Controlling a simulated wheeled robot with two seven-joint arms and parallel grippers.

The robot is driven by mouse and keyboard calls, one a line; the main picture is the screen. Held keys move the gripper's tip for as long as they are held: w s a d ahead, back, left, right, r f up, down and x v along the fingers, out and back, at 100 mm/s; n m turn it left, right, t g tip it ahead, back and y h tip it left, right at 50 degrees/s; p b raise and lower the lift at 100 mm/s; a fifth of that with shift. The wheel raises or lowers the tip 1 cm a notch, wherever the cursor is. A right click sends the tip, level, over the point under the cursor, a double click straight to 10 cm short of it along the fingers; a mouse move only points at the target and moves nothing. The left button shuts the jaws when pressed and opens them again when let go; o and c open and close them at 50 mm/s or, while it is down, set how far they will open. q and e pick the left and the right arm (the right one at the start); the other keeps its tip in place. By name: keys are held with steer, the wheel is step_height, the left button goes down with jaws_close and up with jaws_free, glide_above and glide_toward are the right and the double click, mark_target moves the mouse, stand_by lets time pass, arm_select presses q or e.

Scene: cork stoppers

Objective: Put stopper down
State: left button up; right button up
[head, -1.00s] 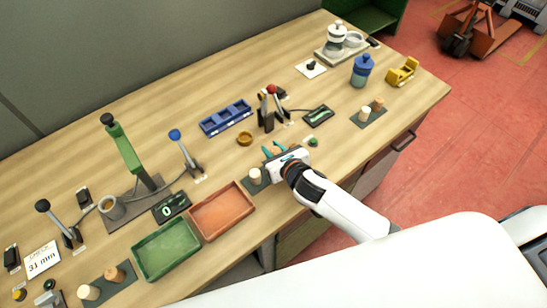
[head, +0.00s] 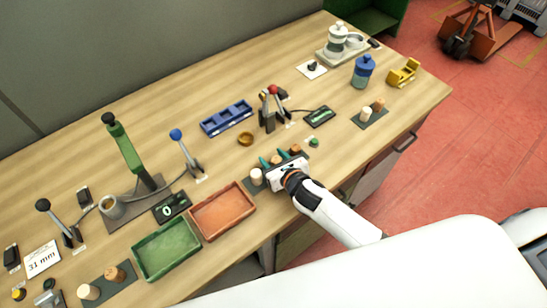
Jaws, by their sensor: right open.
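My right gripper (head: 273,159) is open at the front edge of the bench, its teal fingertips pointing away from me over a dark mat. A tan cork stopper (head: 277,159) stands by the fingertips, and another brown stopper (head: 295,149) is just right of them. A pale stopper (head: 256,176) stands on the mat to the left of the gripper. The gripper hides part of the mat. My left gripper is not in view.
An orange tray (head: 252,207) and a green tray (head: 136,263) lie to the left. Other stoppers stand on mats at front left (head: 89,292) and right (head: 366,114). A lever tool (head: 270,110), a blue three-part holder (head: 204,128) and a small brown dish (head: 245,139) stand behind.

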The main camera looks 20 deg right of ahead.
steer(key=shift+r, duration=0.3)
steer(key=b+v, duration=0.1)
steer(key=v, duration=1.1)
